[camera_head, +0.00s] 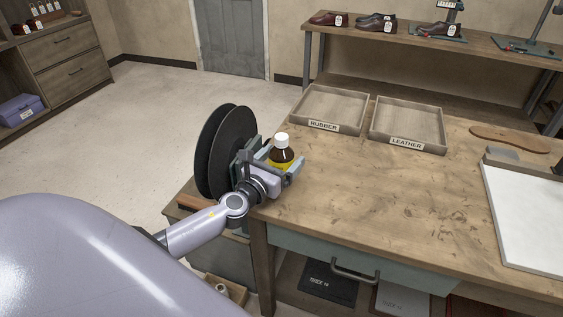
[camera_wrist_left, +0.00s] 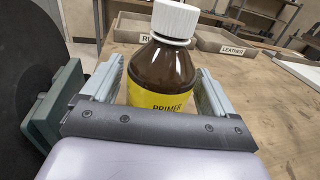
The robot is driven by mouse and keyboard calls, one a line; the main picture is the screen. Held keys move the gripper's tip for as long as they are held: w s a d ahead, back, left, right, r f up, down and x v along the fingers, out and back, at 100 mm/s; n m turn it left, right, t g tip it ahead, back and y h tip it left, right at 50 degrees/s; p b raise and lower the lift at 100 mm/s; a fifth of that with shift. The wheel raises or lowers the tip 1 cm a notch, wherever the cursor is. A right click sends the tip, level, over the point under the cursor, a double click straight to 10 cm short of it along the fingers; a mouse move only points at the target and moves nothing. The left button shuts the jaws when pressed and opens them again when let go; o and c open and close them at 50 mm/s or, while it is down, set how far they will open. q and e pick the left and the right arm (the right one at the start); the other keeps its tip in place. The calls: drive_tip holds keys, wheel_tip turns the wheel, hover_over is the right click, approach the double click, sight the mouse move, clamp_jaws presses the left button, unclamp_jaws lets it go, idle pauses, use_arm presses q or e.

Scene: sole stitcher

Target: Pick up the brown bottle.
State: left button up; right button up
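The brown bottle (camera_head: 281,155) has a white cap and a yellow label reading PRIMER, and is upright near the left edge of the wooden workbench (camera_head: 350,190). My left gripper (camera_head: 281,170) is at the bottle, with a finger on either side of it. In the left wrist view the bottle (camera_wrist_left: 162,72) is between the two spread fingers of the left gripper (camera_wrist_left: 161,85), with narrow gaps visible beside it. The gripper looks open. The bottle's base is hidden behind the gripper. My right gripper is not in view.
Dark round discs (camera_head: 225,150) stand close left of the gripper. Trays labelled RUBBER (camera_head: 306,118) and LEATHER (camera_head: 385,139) are behind the bottle. A white board (camera_head: 525,215) lies at the right. The bench's middle is clear. A drawer (camera_head: 350,258) is under the front edge.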

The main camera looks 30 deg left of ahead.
use_arm(q)
drive_tip(key=c, duration=1)
drive_tip(key=shift+r, duration=0.1)
